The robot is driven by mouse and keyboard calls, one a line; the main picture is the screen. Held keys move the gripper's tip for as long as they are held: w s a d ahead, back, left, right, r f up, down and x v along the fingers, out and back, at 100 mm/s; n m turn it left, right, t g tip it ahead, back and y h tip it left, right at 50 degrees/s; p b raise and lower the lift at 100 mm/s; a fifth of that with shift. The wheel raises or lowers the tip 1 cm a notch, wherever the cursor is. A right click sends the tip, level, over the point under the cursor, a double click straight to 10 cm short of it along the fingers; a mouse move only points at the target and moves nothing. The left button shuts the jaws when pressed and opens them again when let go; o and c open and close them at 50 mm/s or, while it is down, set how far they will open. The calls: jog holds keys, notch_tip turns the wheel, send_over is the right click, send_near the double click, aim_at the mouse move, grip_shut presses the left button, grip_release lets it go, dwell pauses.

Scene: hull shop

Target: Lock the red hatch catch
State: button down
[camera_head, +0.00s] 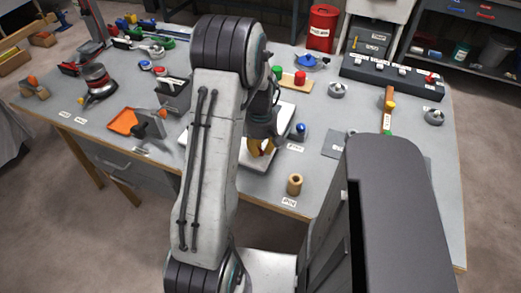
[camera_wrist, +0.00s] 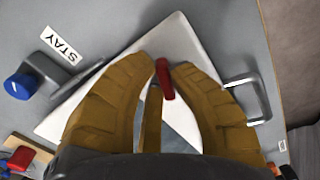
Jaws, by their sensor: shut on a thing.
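The red hatch catch (camera_wrist: 165,80) is a small red lever over the white hatch plate (camera_wrist: 178,38) in the wrist view. My gripper (camera_wrist: 164,72) has its yellow-brown fingers on either side of the catch and is shut on it. In the head view my gripper (camera_head: 262,146) is low over the white plate (camera_head: 284,117), partly behind my arm. The catch is hidden there. A grey metal handle (camera_wrist: 264,98) stands at the plate's right side in the wrist view.
A blue knob (camera_wrist: 20,85) on a grey bracket stands by a "STAY" label (camera_wrist: 60,45); the knob also shows in the head view (camera_head: 301,128). A tan cylinder (camera_head: 295,184) stands near the bench's front edge. An orange tray (camera_head: 124,122) lies to the left.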

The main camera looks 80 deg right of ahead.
aim_at(259, 150)
jog(key=m+b, duration=0.1)
jog(key=m, duration=0.2)
jog(key=shift+a+f+m, duration=0.1)
jog(key=shift+a+m, duration=0.05)
jog(key=shift+m, duration=0.25)
jog(key=m+b, duration=0.1)
jog(key=m, duration=0.2)
jog(key=shift+a+m, duration=0.1)
jog(key=shift+m, duration=0.2)
jog(key=m, duration=0.3)
jog(key=m+b, duration=0.1)
jog(key=m, duration=0.2)
jog(key=shift+w+a+b, duration=0.15)
jog(key=shift+b, duration=0.15)
jog(key=shift+m, duration=0.3)
jog(key=c, duration=1.1)
grip_release()
notch_tip(259, 150, up, 12)
jog(key=shift+r, duration=0.1)
